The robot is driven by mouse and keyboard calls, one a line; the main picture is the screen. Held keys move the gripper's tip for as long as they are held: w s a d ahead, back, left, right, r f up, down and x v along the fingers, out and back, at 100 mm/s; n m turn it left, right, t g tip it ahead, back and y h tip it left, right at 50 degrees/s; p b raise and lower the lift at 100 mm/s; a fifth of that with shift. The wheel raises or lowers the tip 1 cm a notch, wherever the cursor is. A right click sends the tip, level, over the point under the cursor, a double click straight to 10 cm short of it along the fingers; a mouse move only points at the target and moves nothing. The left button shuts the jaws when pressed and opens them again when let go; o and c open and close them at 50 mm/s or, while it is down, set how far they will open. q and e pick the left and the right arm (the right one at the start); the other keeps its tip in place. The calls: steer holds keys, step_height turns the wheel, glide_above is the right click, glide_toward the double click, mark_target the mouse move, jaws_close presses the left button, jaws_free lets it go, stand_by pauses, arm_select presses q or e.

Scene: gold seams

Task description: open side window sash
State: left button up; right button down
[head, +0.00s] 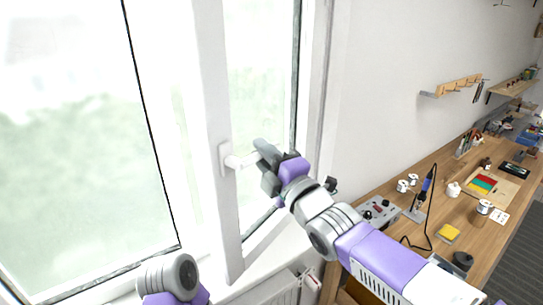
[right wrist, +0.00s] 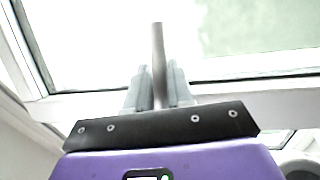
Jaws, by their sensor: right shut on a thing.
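The side window sash is the narrow one, with a white stile (head: 217,120) on its left and a tall pane (head: 260,75). Its white handle (head: 231,161) is mounted on that stile and points right, about level. My right gripper (head: 263,158) is shut on the handle's free end, partly hiding it. In the right wrist view the handle's bar (right wrist: 158,50) stands between the two grey fingers (right wrist: 158,88). I cannot tell whether the sash stands slightly ajar. Only a grey and purple part of my left arm shows at bottom left; its gripper is out of view.
A large pane (head: 80,130) fills the left. Below the sash are a white sill (head: 265,268) and a radiator (head: 275,292). A wooden workbench (head: 430,205) on the right holds a grey device (head: 378,211), a soldering iron (head: 427,185) and other small items. White wall lies between.

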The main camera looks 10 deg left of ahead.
steer(key=d, duration=0.3)
steer(key=shift+s+d, duration=0.15)
steer(key=shift+s, duration=0.1)
steer(key=c, duration=1.1)
jaws_free()
steer(key=shift+d, duration=0.1)
steer(key=shift+c, duration=0.2)
steer(key=v, duration=0.7)
steer(key=shift+s+b, duration=0.2)
steer(key=shift+b, duration=0.2)
steer(key=shift+d, duration=0.15)
